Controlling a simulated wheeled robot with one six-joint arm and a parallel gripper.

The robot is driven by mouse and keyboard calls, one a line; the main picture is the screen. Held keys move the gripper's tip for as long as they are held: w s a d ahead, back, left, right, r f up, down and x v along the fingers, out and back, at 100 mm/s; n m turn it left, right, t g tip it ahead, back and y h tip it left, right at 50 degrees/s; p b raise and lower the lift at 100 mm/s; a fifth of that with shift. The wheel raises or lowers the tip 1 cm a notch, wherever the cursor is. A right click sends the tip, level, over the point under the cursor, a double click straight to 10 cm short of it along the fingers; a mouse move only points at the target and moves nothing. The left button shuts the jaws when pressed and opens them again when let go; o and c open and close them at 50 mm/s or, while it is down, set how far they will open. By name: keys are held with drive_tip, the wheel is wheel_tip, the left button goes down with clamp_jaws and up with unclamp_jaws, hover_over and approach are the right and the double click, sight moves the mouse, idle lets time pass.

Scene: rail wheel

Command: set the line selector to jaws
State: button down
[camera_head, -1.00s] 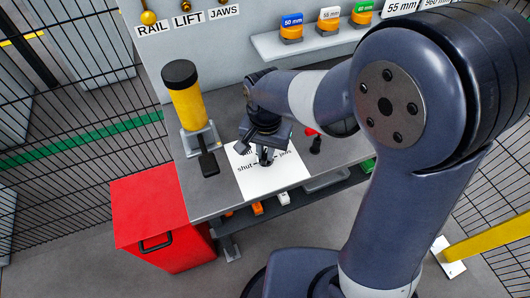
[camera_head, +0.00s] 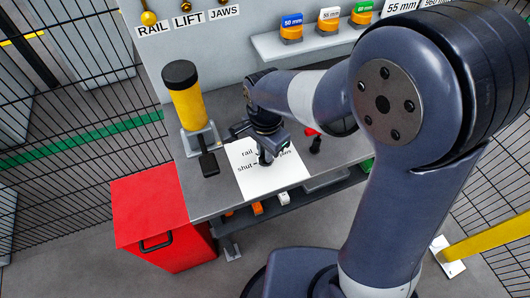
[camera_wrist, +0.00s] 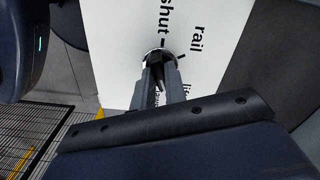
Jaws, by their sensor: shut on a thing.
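The line selector is on a white plate (camera_head: 285,182) on the bench, printed with words; I read "rail", "shut" and "jaws" in the head view. In the wrist view the plate (camera_wrist: 120,60) shows "shut" and "rail", and the other words are partly hidden behind the fingers. The round selector knob (camera_wrist: 151,54) stands on the plate, mostly covered by my fingers. My gripper (camera_head: 265,160) points down at the plate and is shut on the knob; its fingers also show in the wrist view (camera_wrist: 164,80). Which word the knob points to cannot be told.
A red cabinet (camera_head: 160,220) is below left.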

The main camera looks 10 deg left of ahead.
drive_tip(key=m, duration=0.3)
drive_tip(key=shift+m, duration=0.3)
drive_tip(key=shift+m, duration=0.3)
drive_tip(key=c, duration=1.3)
unclamp_jaws()
drive_tip(key=shift+r+p, duration=2.95)
drive_tip(key=shift+r, duration=0.6)
drive_tip(key=shift+f, duration=0.1)
